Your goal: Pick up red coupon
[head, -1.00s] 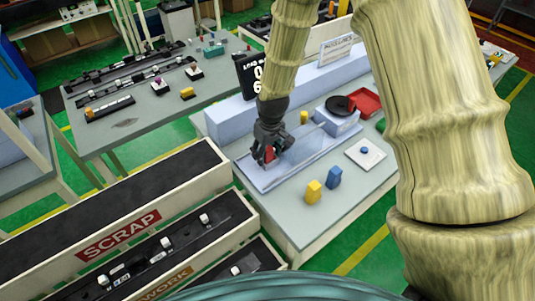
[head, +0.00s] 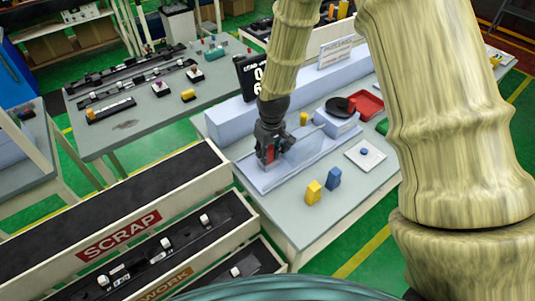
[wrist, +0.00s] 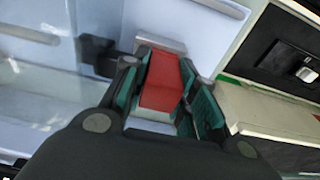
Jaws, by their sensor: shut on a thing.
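The red coupon (wrist: 162,82) is a small red block between the two fingers of my gripper (wrist: 163,100) in the wrist view. A pale metal-grey part shows at each end of it. In the head view my gripper (head: 268,155) points down over the near left end of the pale blue fixture tray (head: 262,184), and the red coupon (head: 270,154) shows as a small red patch at the fingers. My gripper is shut on the coupon. I cannot tell whether the coupon still touches the tray.
A yellow block (head: 313,192) and a blue block (head: 334,178) stand on the table right of the tray. The SCRAP bin (head: 118,236) stands at the left.

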